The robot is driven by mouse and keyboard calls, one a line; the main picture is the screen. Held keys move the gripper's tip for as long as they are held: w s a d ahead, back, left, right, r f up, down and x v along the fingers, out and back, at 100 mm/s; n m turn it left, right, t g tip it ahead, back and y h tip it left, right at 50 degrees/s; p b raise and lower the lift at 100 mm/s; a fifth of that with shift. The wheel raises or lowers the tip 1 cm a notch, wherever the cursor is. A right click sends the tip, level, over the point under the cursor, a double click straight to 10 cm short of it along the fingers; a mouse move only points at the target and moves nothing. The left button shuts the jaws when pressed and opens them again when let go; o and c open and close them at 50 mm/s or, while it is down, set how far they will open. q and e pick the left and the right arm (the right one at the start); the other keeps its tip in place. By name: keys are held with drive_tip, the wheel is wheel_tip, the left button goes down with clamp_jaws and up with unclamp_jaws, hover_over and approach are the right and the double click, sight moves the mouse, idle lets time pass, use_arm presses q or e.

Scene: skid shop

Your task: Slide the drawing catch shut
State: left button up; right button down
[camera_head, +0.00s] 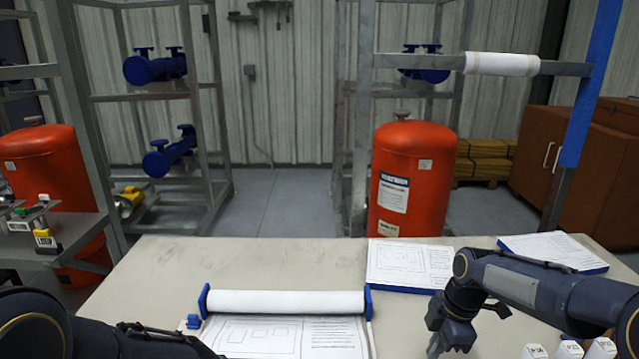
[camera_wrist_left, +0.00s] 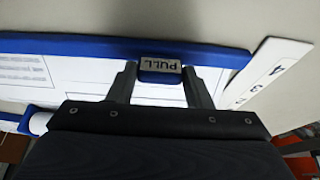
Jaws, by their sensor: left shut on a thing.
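The drawing board (camera_head: 285,335) lies on the table, with a printed sheet and a white roll (camera_head: 285,301) between blue end pieces across its far edge. A blue catch (camera_head: 193,321) shows at its left. In the left wrist view, a blue tab labelled PULL (camera_wrist_left: 160,66) stands at the board's blue edge (camera_wrist_left: 80,45). My left gripper (camera_wrist_left: 160,82) is shut on this tab, one finger on each side. In the head view my left arm covers the lower left and hides its fingers. My right gripper (camera_head: 440,340) hangs low over the table's right part; its fingers are unclear.
A stack of printed sheets on a blue board (camera_head: 408,263) and another printed sheet (camera_head: 553,249) lie farther back on the table. White labelled blocks (camera_head: 568,349) stand at the front right. A numbered white strip (camera_wrist_left: 270,70) lies beside the blue edge. The table's back left is clear.

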use_arm(q)
drive_tip(key=shift+s+f, duration=0.15)
drive_tip(key=shift+s, duration=0.05)
use_arm(e)
drive_tip(key=shift+f, duration=3.4)
drive_tip(key=shift+a, duration=0.2)
drive_tip(key=shift+a, duration=2.85)
wheel_tip(320, 180, up, 9)
